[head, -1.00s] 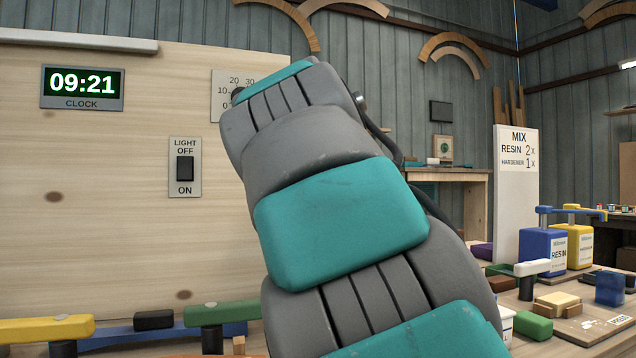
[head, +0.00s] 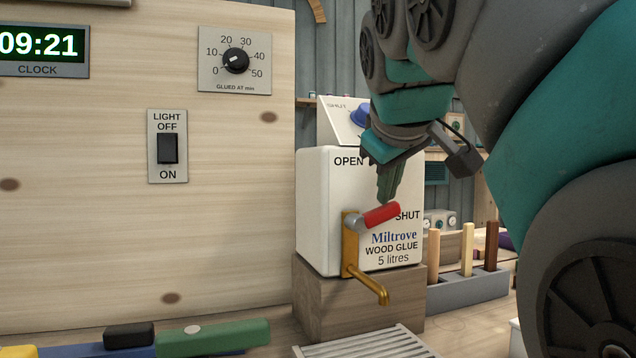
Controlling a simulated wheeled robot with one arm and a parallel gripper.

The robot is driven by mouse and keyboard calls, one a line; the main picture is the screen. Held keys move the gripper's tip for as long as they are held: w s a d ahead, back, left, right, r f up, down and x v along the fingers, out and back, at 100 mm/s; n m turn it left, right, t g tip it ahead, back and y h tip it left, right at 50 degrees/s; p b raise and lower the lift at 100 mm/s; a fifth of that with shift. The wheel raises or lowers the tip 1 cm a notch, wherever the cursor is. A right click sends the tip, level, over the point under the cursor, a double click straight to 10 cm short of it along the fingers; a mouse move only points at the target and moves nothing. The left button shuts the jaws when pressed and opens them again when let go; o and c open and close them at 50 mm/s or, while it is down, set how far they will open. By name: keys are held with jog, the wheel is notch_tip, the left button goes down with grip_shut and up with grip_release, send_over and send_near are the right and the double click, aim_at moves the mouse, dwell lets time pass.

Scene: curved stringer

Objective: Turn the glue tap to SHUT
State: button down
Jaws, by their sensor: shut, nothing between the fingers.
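The glue tap (head: 350,248) is a brass tap with a down-curved spout on the front of a white Miltrove wood glue container (head: 320,215). Its red lever (head: 382,214) points right and slightly up from a grey pivot, its end beside the word SHUT (head: 408,216). The word OPEN (head: 348,161) is above the pivot. My gripper (head: 385,199) is shut and points down, its fingertips right at the top of the red lever. I cannot tell whether they touch it. No drip shows at the spout.
The container stands on a wooden block (head: 345,300) with a slatted tray (head: 365,341) in front. A rack with wooden sticks (head: 468,290) stands to the right. A wooden panel (head: 90,230) with a light switch (head: 168,147) and a dial (head: 235,61) fills the left.

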jog(key=shift+w+d+f, duration=0.15)
jog(key=shift+d+f, duration=0.35)
jog(key=shift+d, duration=0.05)
jog(key=shift+d+f, duration=0.1)
jog(key=shift+f, duration=0.05)
dwell(0.4)
